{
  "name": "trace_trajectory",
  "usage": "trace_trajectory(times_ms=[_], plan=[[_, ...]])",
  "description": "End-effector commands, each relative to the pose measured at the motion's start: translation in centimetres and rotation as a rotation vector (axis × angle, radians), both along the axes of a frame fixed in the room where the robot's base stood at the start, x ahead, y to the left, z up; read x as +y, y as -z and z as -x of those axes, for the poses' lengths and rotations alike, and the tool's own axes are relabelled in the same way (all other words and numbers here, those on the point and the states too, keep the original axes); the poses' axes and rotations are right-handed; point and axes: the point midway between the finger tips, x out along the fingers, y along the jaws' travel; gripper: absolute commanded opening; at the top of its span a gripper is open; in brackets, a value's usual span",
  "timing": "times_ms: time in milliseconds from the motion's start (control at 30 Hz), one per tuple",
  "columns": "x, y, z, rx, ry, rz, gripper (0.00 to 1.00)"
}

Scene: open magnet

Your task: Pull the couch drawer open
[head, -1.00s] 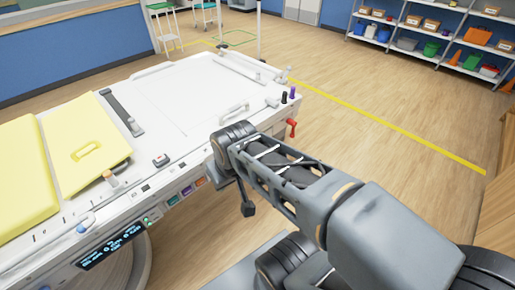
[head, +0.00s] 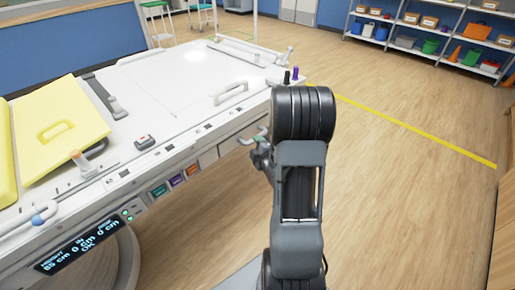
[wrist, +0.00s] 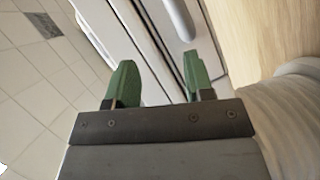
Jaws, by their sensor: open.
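The white couch (head: 165,95) fills the left of the head view, its long side facing me. A plain pale drawer front (head: 232,143) lies in that side near its right end and looks flush, partly hidden by my arm. In the wrist view, the white front (wrist: 150,25) runs along the top, with a rounded pale handle (wrist: 181,18) on it. My gripper (wrist: 160,80) has two green fingers spread apart with nothing between them. The handle lies beyond the fingertips, nearer the right finger, and looks apart from them. In the head view, my arm largely hides the gripper.
Yellow cushions (head: 62,125) lie on the couch's left part. A display panel (head: 78,247) and coloured labels are on its side. A round white shape (wrist: 298,120) is close at the right of the wrist view. Wooden floor is clear to the right, before the shelves (head: 430,35).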

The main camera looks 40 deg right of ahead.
Motion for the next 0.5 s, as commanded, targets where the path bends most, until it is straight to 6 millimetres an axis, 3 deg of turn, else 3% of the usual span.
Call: trace_trajectory(times_ms=[33, 200, 400, 500], plan=[[-0.8, 2.7, 0.7, -0.037, -0.005, 0.043, 0.48], [-2.3, 5.7, 2.8, -0.184, -0.014, 0.188, 0.48], [-3.0, 7.0, 4.5, -0.281, 0.004, 0.278, 0.48], [-3.1, 7.0, 4.4, -0.302, 0.008, 0.297, 0.48]])
